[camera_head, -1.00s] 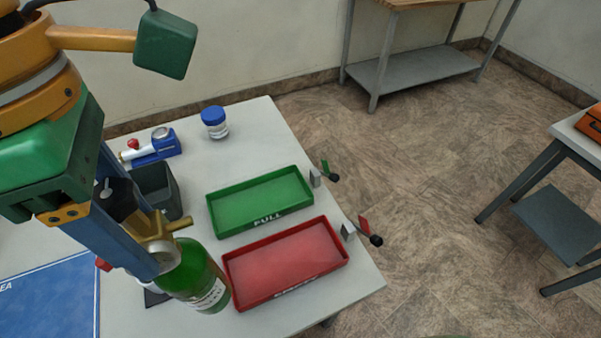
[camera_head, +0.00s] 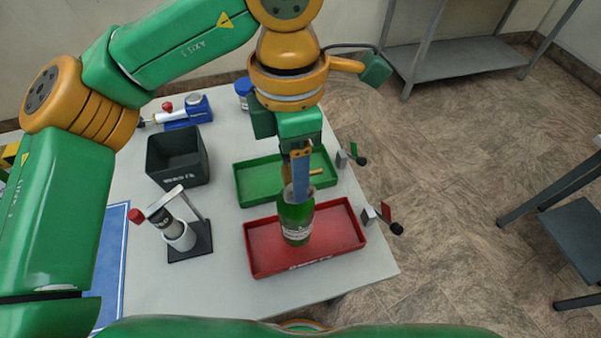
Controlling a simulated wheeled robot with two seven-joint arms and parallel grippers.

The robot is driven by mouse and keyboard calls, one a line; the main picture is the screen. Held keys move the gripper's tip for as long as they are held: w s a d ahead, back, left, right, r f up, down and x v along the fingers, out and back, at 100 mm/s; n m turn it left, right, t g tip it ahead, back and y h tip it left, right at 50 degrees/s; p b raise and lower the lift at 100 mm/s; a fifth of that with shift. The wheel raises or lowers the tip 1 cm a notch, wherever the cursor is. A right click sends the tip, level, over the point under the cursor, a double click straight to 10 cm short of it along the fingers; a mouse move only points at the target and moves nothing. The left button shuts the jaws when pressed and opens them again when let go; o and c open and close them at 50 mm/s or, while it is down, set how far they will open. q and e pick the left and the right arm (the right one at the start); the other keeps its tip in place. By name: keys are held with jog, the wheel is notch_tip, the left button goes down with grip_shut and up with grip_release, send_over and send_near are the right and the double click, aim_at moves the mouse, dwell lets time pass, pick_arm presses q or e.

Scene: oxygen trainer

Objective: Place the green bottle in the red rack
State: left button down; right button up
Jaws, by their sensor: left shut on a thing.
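The green bottle (camera_head: 296,218) stands upright within the outline of the red rack (camera_head: 262,268). Its base shows over the rack's floor, left of the rack's middle. I cannot tell whether the base touches the floor or hangs just above it. My left gripper (camera_head: 299,182) comes down from above and is shut on the top of the bottle. The fingers hide most of the bottle's neck. The red rack is a shallow open tray and holds nothing else that I can see. My right gripper is not in view.
A green tray (camera_head: 246,185) lies just behind the red rack. A blue device (camera_head: 190,110) and a blue-lidded jar (camera_head: 243,88) stand at the back. The front of the white table (camera_head: 170,295) is clear.

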pick_arm(q)
jog(key=shift+w+d+f, duration=0.15)
jog(key=shift+d+f, duration=0.05)
jog(key=shift+f, duration=0.05)
jog(key=f, duration=0.3)
jog(key=shift+w+d, duration=0.15)
jog(key=shift+d, duration=0.1)
jog(key=shift+f, duration=0.35)
jog(key=shift+f, duration=0.2)
jog(key=shift+c, duration=1.1)
grip_release()
